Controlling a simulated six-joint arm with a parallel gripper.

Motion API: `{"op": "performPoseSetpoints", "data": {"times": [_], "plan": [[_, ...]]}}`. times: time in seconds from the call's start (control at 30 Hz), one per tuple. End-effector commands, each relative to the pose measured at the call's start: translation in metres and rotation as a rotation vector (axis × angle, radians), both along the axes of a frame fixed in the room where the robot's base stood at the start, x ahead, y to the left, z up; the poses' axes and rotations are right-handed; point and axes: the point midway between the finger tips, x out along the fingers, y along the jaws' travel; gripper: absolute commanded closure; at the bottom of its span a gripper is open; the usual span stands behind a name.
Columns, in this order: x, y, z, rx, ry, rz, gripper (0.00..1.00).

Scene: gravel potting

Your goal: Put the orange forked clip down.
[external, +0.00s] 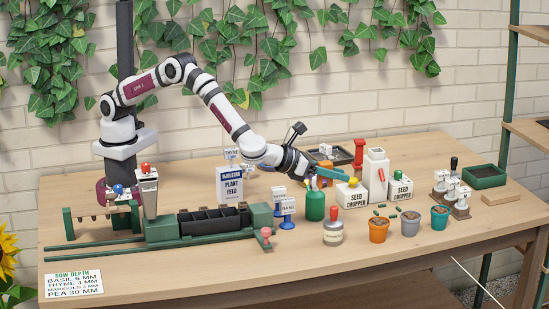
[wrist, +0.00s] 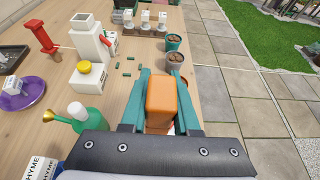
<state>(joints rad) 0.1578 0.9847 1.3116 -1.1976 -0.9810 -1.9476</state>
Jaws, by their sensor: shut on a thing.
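My gripper (wrist: 162,78) has two teal fingers and is shut on the orange forked clip (wrist: 161,101), which shows as an orange block between them in the wrist view. The clip's fork ends are hidden from this angle. In the external view my gripper (external: 328,174) is in the air above the bench, over the green bottle (external: 315,206) and beside a seed dropper box (external: 352,197).
An orange pot (external: 378,230), grey pot (external: 410,223) and teal pot (external: 440,217) stand along the front right edge. Small green pieces (wrist: 128,72) lie near them. A white jug-like vessel (external: 376,172) and red pump (external: 358,152) stand behind. The front-middle bench (external: 210,282) is clear.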

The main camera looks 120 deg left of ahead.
Motion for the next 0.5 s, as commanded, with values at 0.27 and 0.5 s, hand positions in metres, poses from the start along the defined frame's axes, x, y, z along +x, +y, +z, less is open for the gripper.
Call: {"op": "performPoseSetpoints", "data": {"times": [0.27, 0.5], "plan": [[0.017, 0.064, -0.048, 0.002, -0.002, 0.025, 1.00], [0.032, 0.114, -0.079, 0.003, -0.002, 0.018, 1.00]]}}
